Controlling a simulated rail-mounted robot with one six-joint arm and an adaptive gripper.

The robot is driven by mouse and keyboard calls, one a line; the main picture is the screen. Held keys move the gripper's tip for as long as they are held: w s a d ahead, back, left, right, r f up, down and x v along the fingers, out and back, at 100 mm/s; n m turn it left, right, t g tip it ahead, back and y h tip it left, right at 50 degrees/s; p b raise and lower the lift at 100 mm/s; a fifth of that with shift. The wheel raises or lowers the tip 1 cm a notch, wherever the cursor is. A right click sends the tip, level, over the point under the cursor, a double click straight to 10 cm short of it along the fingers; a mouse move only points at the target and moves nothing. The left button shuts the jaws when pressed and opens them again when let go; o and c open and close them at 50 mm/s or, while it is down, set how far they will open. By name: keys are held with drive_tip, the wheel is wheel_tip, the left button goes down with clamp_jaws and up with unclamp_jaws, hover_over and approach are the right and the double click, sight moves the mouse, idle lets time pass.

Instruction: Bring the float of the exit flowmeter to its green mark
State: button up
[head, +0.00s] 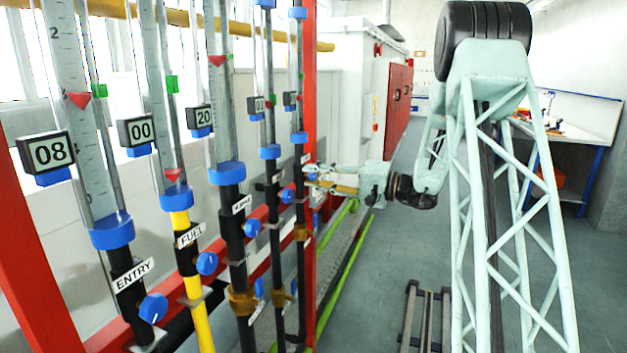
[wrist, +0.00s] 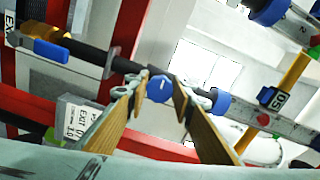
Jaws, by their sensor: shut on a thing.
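The rightmost, farthest flowmeter (head: 297,60) in the head view is the one at my gripper, and I take it as the exit flowmeter. It has a small red float, a green mark and a number display (head: 290,98) too small to read. My gripper (head: 312,176) reaches it from the right. In the wrist view my gripper (wrist: 159,88) has its two wood-coloured fingers shut on a blue knob (wrist: 160,90) on the dark pipe. In that view a red float (wrist: 263,118) shows in the tube past the blue collar (wrist: 219,101). Its exact height against the green mark is unclear.
Other flowmeters stand to the left, labelled ENTRY (head: 133,274) and FUEL (head: 190,235), with displays reading 08 (head: 51,153), 00 (head: 140,131) and 20 (head: 203,117). A red post (head: 310,50) stands beside my gripper. Free floor lies right.

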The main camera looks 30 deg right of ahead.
drive_tip(key=n, duration=0.3)
drive_tip(key=shift+n, duration=0.4)
drive_tip(key=n, duration=0.4)
drive_tip(key=shift+d+f, duration=0.1)
idle(0.4)
drive_tip(key=o, duration=0.9)
drive_tip(key=shift+v, duration=6)
